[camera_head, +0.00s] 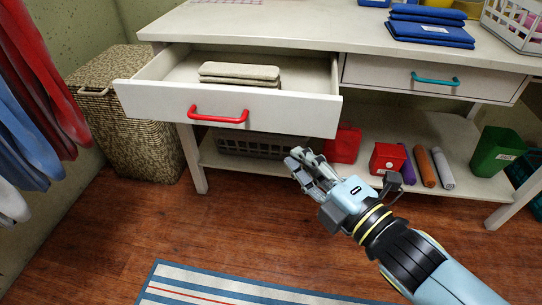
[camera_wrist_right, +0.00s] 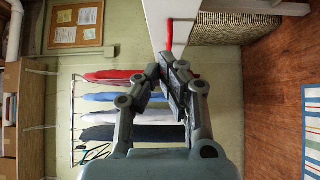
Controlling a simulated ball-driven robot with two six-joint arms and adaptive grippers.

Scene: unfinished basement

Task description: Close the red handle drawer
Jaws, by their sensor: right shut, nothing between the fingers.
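The white drawer with the red handle (camera_head: 218,116) is pulled out from the left side of the white table. Folded beige cloths (camera_head: 239,74) lie inside it. The drawer's white front (camera_head: 150,102) faces me. My right gripper (camera_head: 299,160) is shut and empty, below and to the right of the red handle, apart from the drawer front. In the right wrist view, the shut fingers (camera_wrist_right: 168,62) show in the middle, with the red handle (camera_wrist_right: 169,35) just beyond their tips and the white drawer front beside it. My left gripper is not in view.
A second drawer with a teal handle (camera_head: 434,79) is shut at the right. A wicker hamper (camera_head: 125,130) stands left of the table. The lower shelf holds a red box (camera_head: 388,158) and a green bin (camera_head: 493,151). Hanging clothes (camera_head: 35,80) are at the left edge.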

